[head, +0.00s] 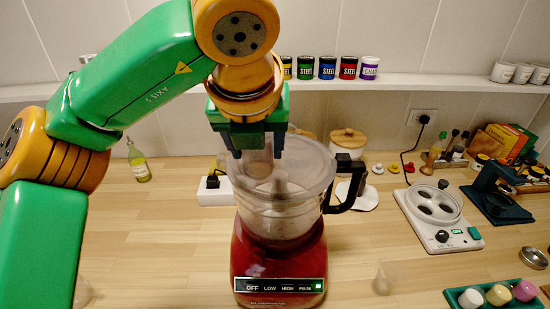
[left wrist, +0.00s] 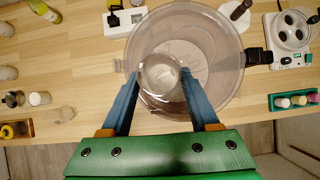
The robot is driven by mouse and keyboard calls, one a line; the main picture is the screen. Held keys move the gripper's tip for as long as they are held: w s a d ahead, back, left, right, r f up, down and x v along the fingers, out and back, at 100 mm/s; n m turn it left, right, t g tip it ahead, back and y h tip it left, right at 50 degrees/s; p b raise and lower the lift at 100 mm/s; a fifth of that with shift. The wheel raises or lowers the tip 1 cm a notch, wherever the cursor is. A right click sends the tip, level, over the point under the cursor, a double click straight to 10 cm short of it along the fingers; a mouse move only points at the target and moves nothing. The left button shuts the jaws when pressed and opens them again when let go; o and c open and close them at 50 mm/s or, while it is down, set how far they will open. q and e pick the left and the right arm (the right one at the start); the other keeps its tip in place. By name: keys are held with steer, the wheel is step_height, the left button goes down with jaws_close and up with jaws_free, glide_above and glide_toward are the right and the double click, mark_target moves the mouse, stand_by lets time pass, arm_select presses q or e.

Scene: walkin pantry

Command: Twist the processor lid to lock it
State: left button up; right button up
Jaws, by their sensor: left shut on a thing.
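The food processor (head: 278,262) has a red base with a lit green light and stands on the wooden counter. Its clear bowl (head: 280,218) has a black handle (head: 347,185) on the right. The transparent lid (head: 312,160) lies on top of the bowl; its exact seating is hard to tell through the clear plastic. My left gripper (head: 256,153) points down from above, shut on the lid's clear feed tube (left wrist: 160,82). In the left wrist view its blue fingers (left wrist: 160,74) stand on both sides of the tube. My right gripper is in neither view.
A white socket block (head: 214,190) stands behind the processor at left. A white device with round wells (head: 436,210) and a tray of colored jars (head: 497,296) are further right. Left of the processor the counter is mostly free.

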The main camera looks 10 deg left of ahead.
arm_select(q)
steer(key=o, duration=1.3)
steer(key=shift+r, duration=0.1)
steer(key=p+v, duration=0.4)
steer(key=v, duration=0.3)
steer(key=shift+s+a, duration=0.2)
steer(key=shift+a, duration=0.55)
